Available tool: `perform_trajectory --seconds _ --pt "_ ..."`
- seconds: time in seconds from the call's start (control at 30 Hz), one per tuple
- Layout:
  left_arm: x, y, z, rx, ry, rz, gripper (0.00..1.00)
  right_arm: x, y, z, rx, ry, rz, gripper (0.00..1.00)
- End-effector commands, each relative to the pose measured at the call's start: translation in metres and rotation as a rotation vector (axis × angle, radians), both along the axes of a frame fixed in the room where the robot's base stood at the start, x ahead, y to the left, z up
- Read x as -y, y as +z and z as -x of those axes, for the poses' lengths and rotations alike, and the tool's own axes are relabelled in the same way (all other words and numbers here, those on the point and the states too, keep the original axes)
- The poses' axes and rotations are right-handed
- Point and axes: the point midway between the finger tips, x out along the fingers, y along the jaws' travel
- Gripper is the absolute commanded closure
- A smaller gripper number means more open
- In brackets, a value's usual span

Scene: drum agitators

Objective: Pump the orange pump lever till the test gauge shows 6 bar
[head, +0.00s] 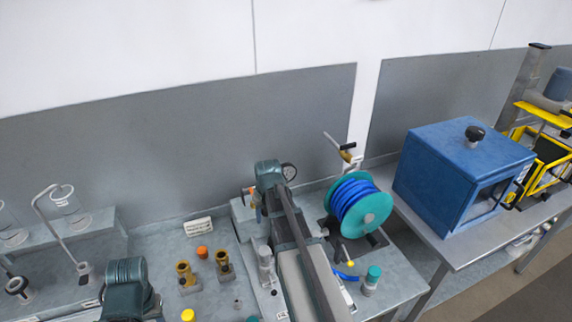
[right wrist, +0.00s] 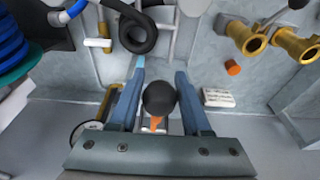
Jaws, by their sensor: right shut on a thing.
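The orange pump lever (right wrist: 157,123) shows as a short orange piece below a black ball knob (right wrist: 158,98) in the right wrist view. My right gripper (right wrist: 160,92) has its blue fingers on either side of the knob and is shut on the lever. In the head view my right gripper (head: 258,207) is small and partly hidden by my own arm. A round gauge (head: 289,172) stands just right of my wrist in the head view. Its rim also shows beside the left finger in the right wrist view (right wrist: 86,130). Its reading is too small to tell. My left gripper is not in view.
A blue hose on a teal reel (head: 374,208) stands right of my right arm. Brass fittings (head: 222,264), an orange cap (head: 202,252) and a white label (head: 198,227) are to the left. A blue cabinet (head: 460,170) stands on a separate table at right.

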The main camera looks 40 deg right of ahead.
Motion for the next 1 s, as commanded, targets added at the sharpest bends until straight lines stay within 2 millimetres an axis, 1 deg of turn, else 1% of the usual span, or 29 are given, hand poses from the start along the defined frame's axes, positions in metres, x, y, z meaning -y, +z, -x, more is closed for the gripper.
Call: perform_trajectory --seconds 0.03,0.4,0.5,0.63,1.0 --pt "0.0 0.02 0.0 0.0 0.001 0.0 0.5 0.001 0.02 -0.001 0.002 -0.001 0.001 0.82" --pt "0.0 0.083 0.0 -0.003 -0.002 0.0 0.5 0.002 0.083 -0.005 0.001 -0.001 0.002 0.82" --pt "0.0 0.086 0.0 -0.003 -0.003 0.0 0.5 0.002 0.086 -0.005 0.0 -0.001 0.001 0.82" --pt "0.0 0.083 0.0 -0.004 -0.004 0.0 0.5 0.002 0.083 -0.005 0.0 -0.001 0.001 0.82" --pt "0.0 0.082 0.0 -0.004 -0.004 0.0 0.5 0.002 0.082 -0.005 -0.001 0.0 0.001 0.82"
